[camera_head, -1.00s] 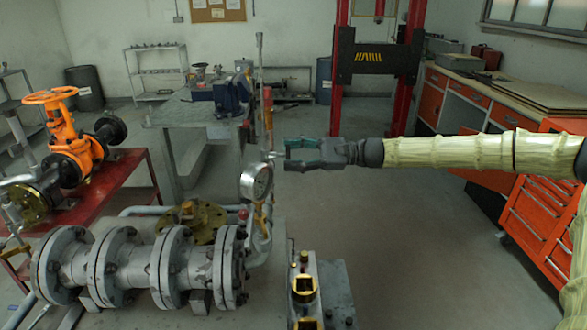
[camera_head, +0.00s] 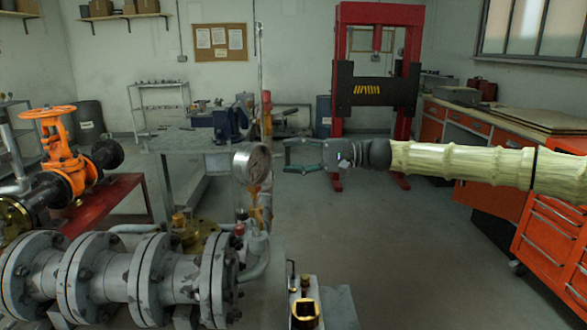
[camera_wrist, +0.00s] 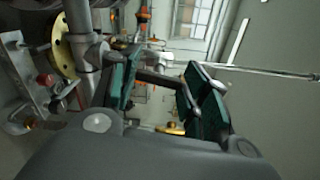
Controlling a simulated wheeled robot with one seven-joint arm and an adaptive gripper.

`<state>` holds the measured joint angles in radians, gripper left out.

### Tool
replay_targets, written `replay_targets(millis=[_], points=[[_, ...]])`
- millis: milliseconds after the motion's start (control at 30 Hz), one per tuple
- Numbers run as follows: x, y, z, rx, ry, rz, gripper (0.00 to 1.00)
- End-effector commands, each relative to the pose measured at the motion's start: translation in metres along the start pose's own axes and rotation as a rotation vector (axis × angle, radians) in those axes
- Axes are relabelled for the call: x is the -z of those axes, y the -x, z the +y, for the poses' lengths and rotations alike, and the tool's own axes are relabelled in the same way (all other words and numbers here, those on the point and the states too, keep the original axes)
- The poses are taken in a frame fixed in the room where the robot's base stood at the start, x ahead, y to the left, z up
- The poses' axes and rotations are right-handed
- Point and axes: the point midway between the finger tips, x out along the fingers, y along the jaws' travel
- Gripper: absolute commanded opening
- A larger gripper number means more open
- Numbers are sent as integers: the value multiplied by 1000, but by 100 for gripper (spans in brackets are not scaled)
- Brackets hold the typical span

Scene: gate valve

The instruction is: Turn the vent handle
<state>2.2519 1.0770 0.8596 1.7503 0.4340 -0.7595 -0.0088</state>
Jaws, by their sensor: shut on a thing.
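My gripper (camera_head: 287,155) reaches in from the right, just right of the round gauge (camera_head: 252,163) and the upright pipe. In the wrist view my gripper (camera_wrist: 166,88) has its two green pads on either side of a dark bar, which I take to be the vent handle (camera_wrist: 160,80). The bar runs from near the grey pipe fitting (camera_wrist: 95,54) toward the right pad, and the gripper is shut on it. In the head view the handle is too small to make out between the fingers.
A flanged grey pipe (camera_head: 110,280) fills the lower left. An orange valve (camera_head: 62,150) stands on a red table (camera_head: 115,195) at left. A workbench with a blue vise (camera_head: 229,122) and a red press (camera_head: 343,105) stand behind. Orange drawers (camera_head: 555,240) line the right. The floor right of centre is clear.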

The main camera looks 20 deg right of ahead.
Motion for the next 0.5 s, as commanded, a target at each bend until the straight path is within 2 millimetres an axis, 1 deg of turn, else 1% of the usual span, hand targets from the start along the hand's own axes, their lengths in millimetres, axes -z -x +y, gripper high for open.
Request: replay_targets(millis=[33,300,500], points=[[0,0,4,0,21,-1,22],[0,0,2,0,94,-1,22],[0,0,1,-1,109,-1,22]])
